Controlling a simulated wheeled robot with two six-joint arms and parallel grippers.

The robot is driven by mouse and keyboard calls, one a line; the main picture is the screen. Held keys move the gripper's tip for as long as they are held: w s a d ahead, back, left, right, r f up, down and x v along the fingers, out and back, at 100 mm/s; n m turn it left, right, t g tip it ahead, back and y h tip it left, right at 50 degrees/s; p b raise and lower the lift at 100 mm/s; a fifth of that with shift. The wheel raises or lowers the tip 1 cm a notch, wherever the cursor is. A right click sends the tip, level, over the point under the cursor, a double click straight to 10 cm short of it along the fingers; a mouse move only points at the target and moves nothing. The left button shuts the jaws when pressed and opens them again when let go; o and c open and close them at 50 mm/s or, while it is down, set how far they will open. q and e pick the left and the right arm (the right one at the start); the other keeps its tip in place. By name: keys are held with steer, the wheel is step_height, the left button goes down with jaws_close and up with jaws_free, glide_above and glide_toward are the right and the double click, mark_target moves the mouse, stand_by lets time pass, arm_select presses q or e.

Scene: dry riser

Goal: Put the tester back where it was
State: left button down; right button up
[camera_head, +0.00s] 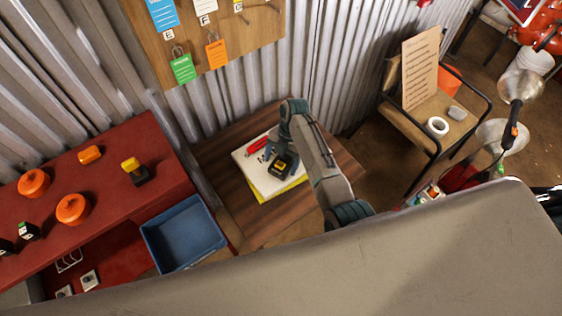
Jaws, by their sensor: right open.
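A small black and yellow device (278,168), which looks like the tester, lies on a white and yellow stack of flat sheets or folders (256,184) on the brown wooden table (226,148). My right arm reaches in from the lower right. My right gripper (281,157) points down over the stack, right at the device, and partly hides it. Its jaws are open; I cannot tell whether they touch the device. A red tool (257,146) lies on the stack to the left of the gripper. My left gripper is not in view.
A red bench (110,205) at left holds orange round things (72,209) and a yellow-topped black item (135,171). A blue bin (183,235) stands between bench and table. A pegboard (210,40) with tags hangs behind. A chair (430,110) stands right.

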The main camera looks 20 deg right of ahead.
steer(key=b+v, duration=0.2)
steer(key=v, duration=0.4)
steer(key=shift+w+d+r, duration=0.2)
steer(key=shift+w+r, duration=0.05)
steer(key=shift+w, duration=0.05)
arm_select(q)
steer(key=p, duration=0.3)
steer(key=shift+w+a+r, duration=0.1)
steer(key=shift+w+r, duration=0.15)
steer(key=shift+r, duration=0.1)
arm_select(e)
steer(key=v, duration=0.4)
steer(key=shift+s+d+r, duration=0.1)
steer(key=shift+r, duration=0.3)
steer(key=shift+f, duration=0.1)
